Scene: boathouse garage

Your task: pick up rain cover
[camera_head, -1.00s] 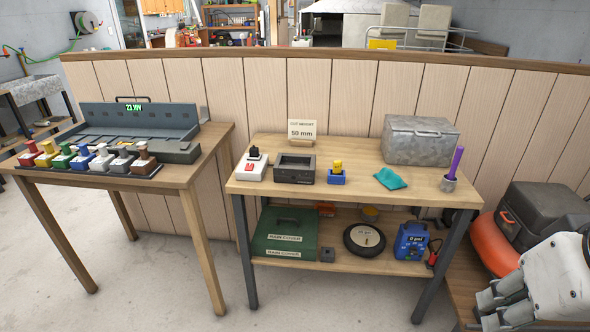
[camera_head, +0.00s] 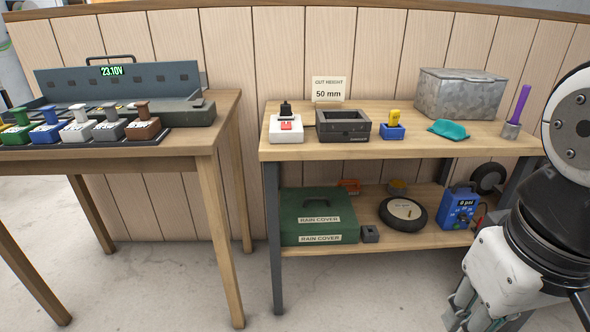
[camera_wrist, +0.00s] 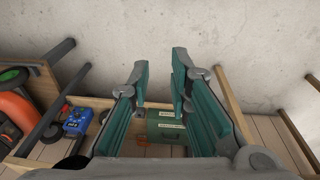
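In the wrist view the green box (camera_wrist: 166,126) shows beyond my fingers, partly hidden by the right one. My gripper (camera_wrist: 160,65) is open and empty, its two fingers apart, some distance from the box. In the head view my gripper (camera_head: 462,312) is low at the right, in front of the bench, its fingertips partly cut off by the picture edge.
The lower shelf (camera_head: 400,240) also holds a wheel (camera_head: 403,213), a blue pump (camera_head: 459,207) and a small dark block (camera_head: 370,234). Bench legs (camera_head: 274,240) flank the shelf opening. Another table (camera_head: 205,150) stands left. The floor between them is clear.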

